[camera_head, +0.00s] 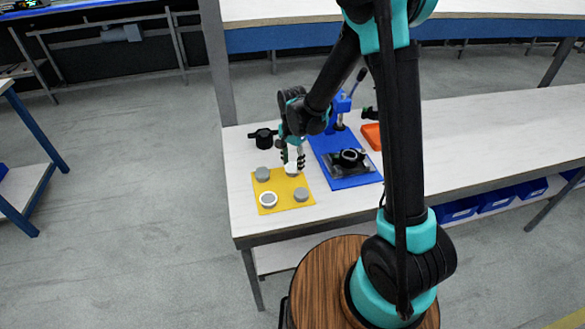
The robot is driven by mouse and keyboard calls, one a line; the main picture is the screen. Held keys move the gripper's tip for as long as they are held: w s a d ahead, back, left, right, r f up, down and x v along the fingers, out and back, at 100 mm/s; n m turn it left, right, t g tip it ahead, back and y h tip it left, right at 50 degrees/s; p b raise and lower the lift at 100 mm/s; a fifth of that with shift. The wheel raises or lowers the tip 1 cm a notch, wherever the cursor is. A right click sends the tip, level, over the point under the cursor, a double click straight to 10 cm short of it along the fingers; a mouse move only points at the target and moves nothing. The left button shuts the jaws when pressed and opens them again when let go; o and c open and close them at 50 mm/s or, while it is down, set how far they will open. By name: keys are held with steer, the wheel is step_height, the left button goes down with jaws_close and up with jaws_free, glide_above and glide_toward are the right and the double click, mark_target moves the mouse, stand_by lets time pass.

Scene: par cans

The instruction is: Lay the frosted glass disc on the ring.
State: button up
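A yellow mat (283,206) on the bench holds several small round pieces. A white disc (291,169), perhaps the frosted glass one, is at its back right, partly behind my gripper (293,163). My gripper points down there with its fingers apart on either side of the disc; whether they touch it is too small to tell. A white-rimmed piece with a greyer middle (268,199) lies at the front left. A black ring (350,157) sits in a dark holder on the blue base plate (355,182), right of the mat.
Two grey discs, one at the back left (262,174) and one at the front right (301,194), are on the mat. A black object (263,138) stands behind it. A blue press (342,103) rises behind the holder, near an orange tray (372,136). Bench is clear at front.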

mark_target(293, 167)
stand_by(0.3)
steer(key=shift+r, duration=3)
steer(key=shift+d, duration=0.1)
steer(key=w+d+r+m, duration=0.1)
steer(key=w+d+m, duration=0.2)
steer(key=d, duration=0.7)
steer(key=w+d+r+m, duration=0.2)
steer(key=d+m, duration=0.2)
steer(key=d, duration=0.6)
steer(key=shift+d+f, duration=0.1)
steer(key=shift+f, duration=2.6)
steer(key=shift+f, duration=0.1)
